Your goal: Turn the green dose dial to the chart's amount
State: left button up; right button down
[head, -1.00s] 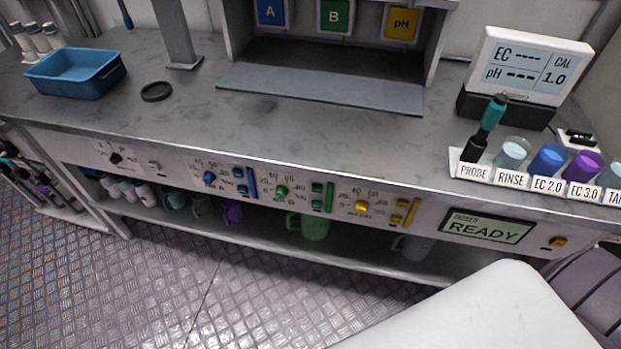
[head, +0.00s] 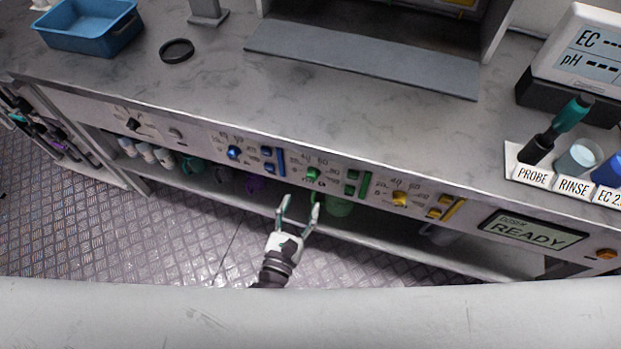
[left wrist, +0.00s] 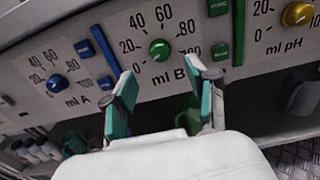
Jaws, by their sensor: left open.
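The green dose dial (head: 312,174) sits on the front panel of the bench, between the blue and yellow dials. My left gripper (head: 299,203) is open and empty, just in front of and below the green dial. In the left wrist view its fingers (left wrist: 163,92) stand apart on both sides below the dial, not touching it. No chart is visible. My right gripper is out of view.
The blue dial (head: 233,152) and yellow dial (head: 400,198) flank the green one. Green buttons (head: 351,182) sit right of it. A display (head: 533,232) reads READY. Mugs stand on the shelf below. A blue tray (head: 88,27) and a probe (head: 555,130) are on the benchtop.

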aim_at(311, 179)
pick_arm(q)
jog(key=x, duration=0.7)
jog(key=shift+p, duration=0.3)
grip_shut()
jog(key=shift+f, duration=0.1)
